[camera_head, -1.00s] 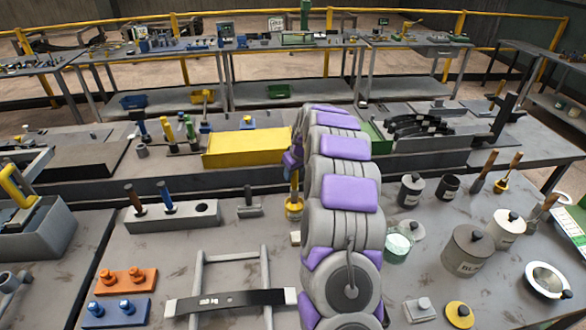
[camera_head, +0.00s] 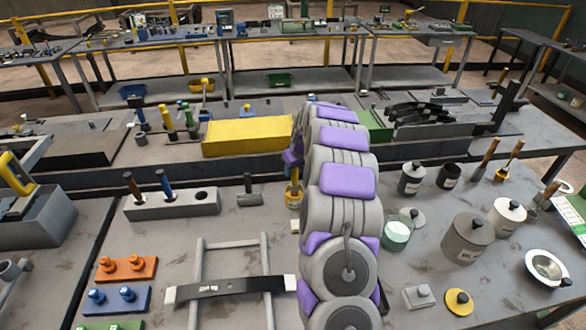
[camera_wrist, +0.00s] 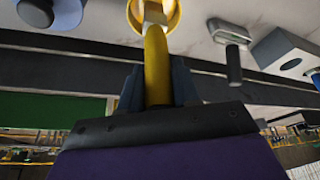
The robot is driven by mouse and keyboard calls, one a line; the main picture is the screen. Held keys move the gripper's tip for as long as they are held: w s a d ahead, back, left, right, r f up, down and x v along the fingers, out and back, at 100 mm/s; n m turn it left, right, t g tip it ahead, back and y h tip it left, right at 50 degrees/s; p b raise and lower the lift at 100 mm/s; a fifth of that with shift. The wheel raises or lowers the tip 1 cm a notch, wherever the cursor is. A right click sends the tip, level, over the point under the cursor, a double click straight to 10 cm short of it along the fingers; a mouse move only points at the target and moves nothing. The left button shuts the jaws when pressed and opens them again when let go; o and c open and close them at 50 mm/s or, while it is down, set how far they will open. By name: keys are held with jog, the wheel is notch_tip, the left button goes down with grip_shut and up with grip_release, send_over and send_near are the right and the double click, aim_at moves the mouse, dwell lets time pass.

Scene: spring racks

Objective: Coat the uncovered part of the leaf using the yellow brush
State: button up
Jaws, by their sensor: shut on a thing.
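The leaf (camera_head: 230,288) is a dark flat strip lying across two grey rails on the table in the head view. Its middle is black with small pale marks, and its ends look lighter. My gripper (camera_wrist: 157,75) is shut on the yellow brush (camera_wrist: 156,60), whose handle sits between the dark fingers in the wrist view. The brush's wider yellow end is cut off at the top of that view, so its bristles are hidden. In the head view the yellow brush (camera_head: 293,192) shows just left of my arm, beyond the leaf and apart from it. My arm hides the fingers there.
A grey block (camera_head: 172,206) with two handled tools stands beyond the leaf. Orange (camera_head: 127,268) and blue (camera_head: 114,300) fixtures lie to its left. A glass jar (camera_head: 397,233), a large grey can (camera_head: 467,238) and a white bowl (camera_head: 547,268) crowd the right side.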

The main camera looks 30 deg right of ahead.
jog(key=shift+r, duration=0.1)
dwell(0.5)
jog(key=shift+r+p, duration=0.8)
jog(key=shift+r, duration=1.8)
jog(key=shift+r+p, duration=0.7)
jog(key=shift+r, duration=1.35)
